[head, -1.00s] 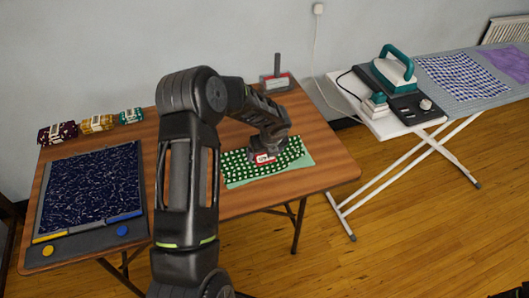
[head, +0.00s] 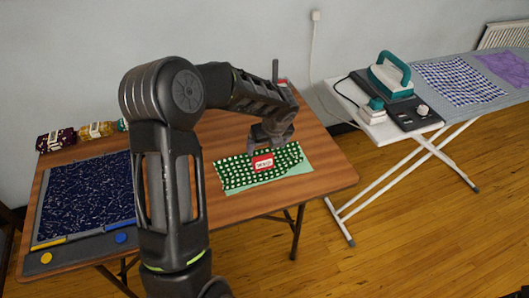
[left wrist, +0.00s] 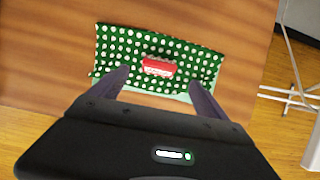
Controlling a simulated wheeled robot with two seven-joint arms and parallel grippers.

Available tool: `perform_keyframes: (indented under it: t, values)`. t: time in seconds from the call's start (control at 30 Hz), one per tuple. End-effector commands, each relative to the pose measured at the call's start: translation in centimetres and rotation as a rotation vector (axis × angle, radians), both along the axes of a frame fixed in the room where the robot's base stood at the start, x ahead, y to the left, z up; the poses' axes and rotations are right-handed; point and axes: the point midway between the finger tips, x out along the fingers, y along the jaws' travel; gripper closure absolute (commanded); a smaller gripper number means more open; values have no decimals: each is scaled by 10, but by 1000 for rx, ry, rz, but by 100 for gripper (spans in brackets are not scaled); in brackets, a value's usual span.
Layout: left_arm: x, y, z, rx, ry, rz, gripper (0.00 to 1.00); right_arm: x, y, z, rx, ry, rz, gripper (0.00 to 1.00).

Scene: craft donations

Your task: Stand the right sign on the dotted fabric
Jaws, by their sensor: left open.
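The green fabric with white dots (head: 236,175) lies on a lighter green piece on the wooden table. A small sign with a red border and pale, lettered face (head: 263,163) stands on the dotted fabric near its middle. In the left wrist view the sign (left wrist: 158,67) is seen from above on the dotted fabric (left wrist: 108,50). My left gripper (head: 270,142) is open and empty, above and just behind the sign in the head view. In the left wrist view its fingers (left wrist: 159,82) are spread wide, apart from the sign. My right gripper is not in view.
A dark blue patterned fabric on a grey board (head: 80,200) lies at the left. Fabric rolls (head: 95,131) sit at the back left. A partly hidden holder with red (head: 283,82) stands behind my arm. An ironing board with an iron (head: 390,75) is at the right.

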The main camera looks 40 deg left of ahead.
Motion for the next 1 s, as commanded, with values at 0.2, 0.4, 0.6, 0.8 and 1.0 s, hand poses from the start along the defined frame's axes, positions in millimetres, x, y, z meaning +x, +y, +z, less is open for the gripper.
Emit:
perform_keyframes:
  t: [0.2, 0.4, 0.6, 0.8, 1.0]
  values:
    - [-5, -7, 20, 0, 0, -1, 13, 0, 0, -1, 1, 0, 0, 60]
    - [-5, -8, 22, -1, 1, -1, 13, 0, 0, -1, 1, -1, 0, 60]
    - [-5, -8, 22, 0, 0, 0, 13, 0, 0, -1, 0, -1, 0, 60]
    - [-5, -8, 22, 0, 0, 0, 13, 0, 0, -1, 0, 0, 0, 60]
    - [-5, -7, 22, 0, 0, 0, 13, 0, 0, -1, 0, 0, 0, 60]
